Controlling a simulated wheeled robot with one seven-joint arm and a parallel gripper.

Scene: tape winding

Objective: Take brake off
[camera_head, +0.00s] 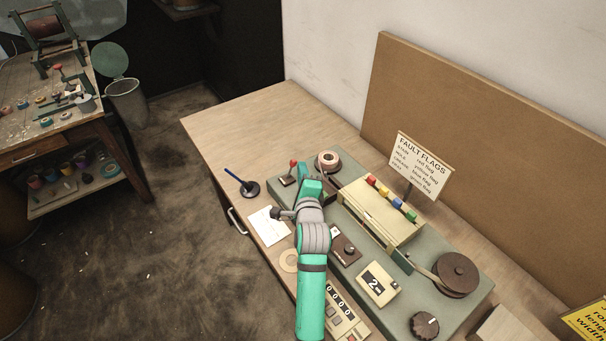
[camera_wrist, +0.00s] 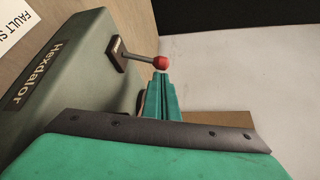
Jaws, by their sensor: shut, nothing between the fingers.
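A small lever with a red ball knob (camera_head: 292,163) stands near the far left end of the green-grey winding machine (camera_head: 441,312). I cannot tell from a label whether it is the brake. In the wrist view the red knob (camera_wrist: 160,62) sits on a thin rod leaning from a dark base plate on the machine. My gripper (camera_wrist: 162,79) is shut and empty, its teal fingertips right at the knob; whether they touch it I cannot tell. In the head view my teal arm covers part of the machine, and the fingertips do not show clearly.
A tape roll (camera_head: 328,160) sits behind the lever, and a dark reel (camera_head: 456,273) at the machine's right end. A fault flags sign (camera_head: 421,165) stands behind the flag box (camera_head: 381,211). A pen stand (camera_head: 249,187) and white paper (camera_head: 269,227) lie left. The table's far left is clear.

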